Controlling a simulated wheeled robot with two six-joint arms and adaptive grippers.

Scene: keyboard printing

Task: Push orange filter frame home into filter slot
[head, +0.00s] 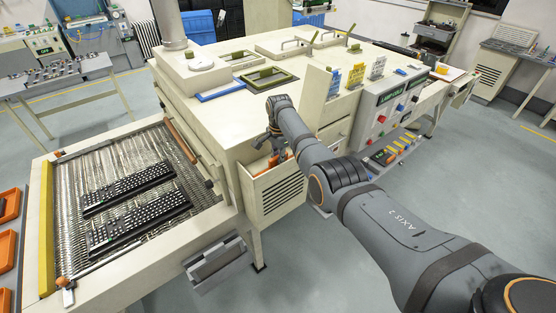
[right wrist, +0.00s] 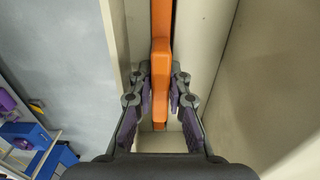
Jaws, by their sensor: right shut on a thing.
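The orange filter frame (right wrist: 161,52) shows in the right wrist view as a narrow orange bar with a thicker grip part, seen end-on between cream walls. My right gripper (right wrist: 161,78) has its two fingers on either side of this grip part and is shut on it. In the head view the gripper (head: 276,148) is at the cream louvred housing (head: 280,192) on the machine's near side, with a little of the orange frame (head: 273,161) showing below it. The filter slot's inside is mostly hidden, so the frame's depth in it cannot be told. My left gripper is not in view.
A blue-edged frame (head: 219,91) and an olive frame (head: 266,77) lie on the machine top. A conveyor (head: 130,155) with two dark keyboard plates is at left. A control panel (head: 391,110) stands right of the housing. Open floor (head: 310,270) lies in front.

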